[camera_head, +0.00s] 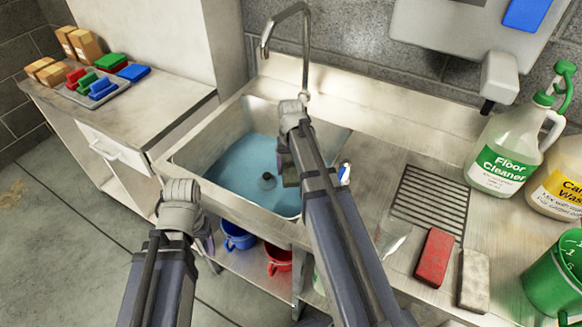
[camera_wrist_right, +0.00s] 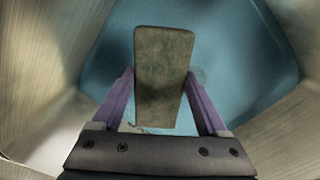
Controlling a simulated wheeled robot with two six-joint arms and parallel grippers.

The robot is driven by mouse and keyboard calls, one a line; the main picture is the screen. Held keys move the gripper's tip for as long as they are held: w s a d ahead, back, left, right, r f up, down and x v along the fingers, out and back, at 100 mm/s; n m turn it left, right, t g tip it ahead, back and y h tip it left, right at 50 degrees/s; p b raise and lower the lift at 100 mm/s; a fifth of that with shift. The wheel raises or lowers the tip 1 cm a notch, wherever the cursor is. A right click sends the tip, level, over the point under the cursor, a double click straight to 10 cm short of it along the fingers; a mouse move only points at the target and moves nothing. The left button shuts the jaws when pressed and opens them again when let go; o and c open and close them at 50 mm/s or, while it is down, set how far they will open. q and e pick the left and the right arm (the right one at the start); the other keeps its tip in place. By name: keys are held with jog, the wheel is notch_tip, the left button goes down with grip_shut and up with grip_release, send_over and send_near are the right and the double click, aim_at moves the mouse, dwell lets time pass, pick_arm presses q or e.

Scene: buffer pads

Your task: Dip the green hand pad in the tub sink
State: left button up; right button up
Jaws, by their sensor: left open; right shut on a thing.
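The tub sink (camera_head: 190,160) holds blue water with a round drain in its floor. My right gripper (camera_wrist_right: 160,80) is shut on a dull grey-green hand pad (camera_wrist_right: 164,50), one purple finger on each side. The pad also shows in the head view (camera_head: 291,177), partly hidden behind my right arm. It hangs inside the basin over the water; I cannot tell whether it touches the surface. My left gripper (camera_head: 208,245) is open and empty, low in front of the sink, partly hidden by its arm.
A red pad (camera_head: 434,257) and a beige pad (camera_head: 473,279) lie on the right counter near a drain grate (camera_head: 430,203). Floor cleaner (camera_head: 507,150) and other containers stand further right. Blue (camera_head: 238,236) and red (camera_head: 278,262) buckets sit below. A tray of coloured pads (camera_head: 95,88) is left.

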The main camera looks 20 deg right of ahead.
notch_tip(320, 180, down, 11)
jog(key=b, duration=1)
jog(key=shift+f, duration=0.2)
jog(key=shift+r, duration=0.1)
dwell(3.6)
notch_tip(320, 180, up, 27)
jog(key=p, duration=2.7)
